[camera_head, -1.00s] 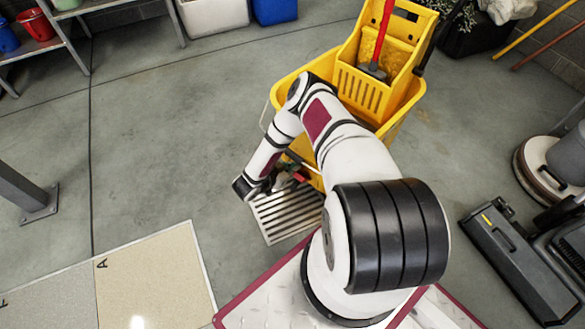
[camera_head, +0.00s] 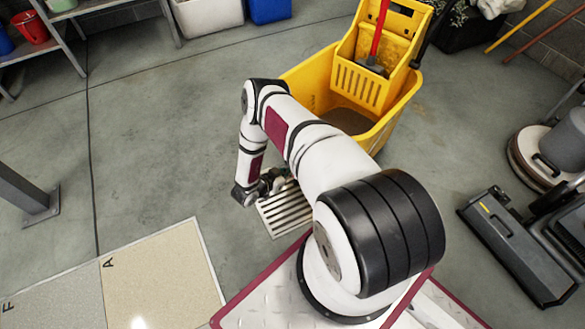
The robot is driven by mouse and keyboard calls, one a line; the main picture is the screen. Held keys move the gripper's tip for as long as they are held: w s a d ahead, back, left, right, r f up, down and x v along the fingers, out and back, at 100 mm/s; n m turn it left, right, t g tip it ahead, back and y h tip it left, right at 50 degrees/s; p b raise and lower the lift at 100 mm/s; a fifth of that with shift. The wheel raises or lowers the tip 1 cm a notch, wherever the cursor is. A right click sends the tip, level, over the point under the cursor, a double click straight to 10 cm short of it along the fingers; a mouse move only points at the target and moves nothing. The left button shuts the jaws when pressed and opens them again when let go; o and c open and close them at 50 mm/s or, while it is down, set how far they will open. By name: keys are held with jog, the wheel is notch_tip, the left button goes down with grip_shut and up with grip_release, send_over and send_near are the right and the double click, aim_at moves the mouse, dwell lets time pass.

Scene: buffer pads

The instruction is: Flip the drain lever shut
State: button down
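The yellow mop bucket (camera_head: 398,117) with its wringer stands upright on the floor beyond my arm. A red mop handle (camera_head: 378,32) rises from the wringer. A slotted metal floor drain (camera_head: 287,209) lies in front of the bucket, partly covered by my arm. I cannot make out the drain lever; my arm hides the bucket's near lower side. My gripper (camera_head: 272,182) is low over the drain's far left part, apart from the visible bucket walls. Its fingers are small and partly hidden, so its opening is unclear.
Pale floor panels (camera_head: 160,275) lie at the lower left, near a steel post (camera_head: 28,195). A black floor-machine head (camera_head: 515,240) stands at the right. A shelf (camera_head: 62,45) and bins line the back left. Open concrete lies left of my arm.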

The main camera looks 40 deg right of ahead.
jog(key=shift+a+f+b, duration=0.3)
jog(key=shift+f+b, duration=0.05)
jog(key=shift+f, duration=0.2)
jog(key=shift+a+f+b, duration=0.25)
jog(key=shift+f+b, duration=0.1)
jog(key=shift+f, duration=0.2)
jog(key=shift+f, duration=0.1)
jog(key=shift+a, duration=0.15)
jog(key=shift+s+a+f+b, duration=0.1)
jog(key=shift+a+f+b, duration=0.25)
jog(key=shift+a, duration=0.25)
jog(key=shift+a, duration=0.1)
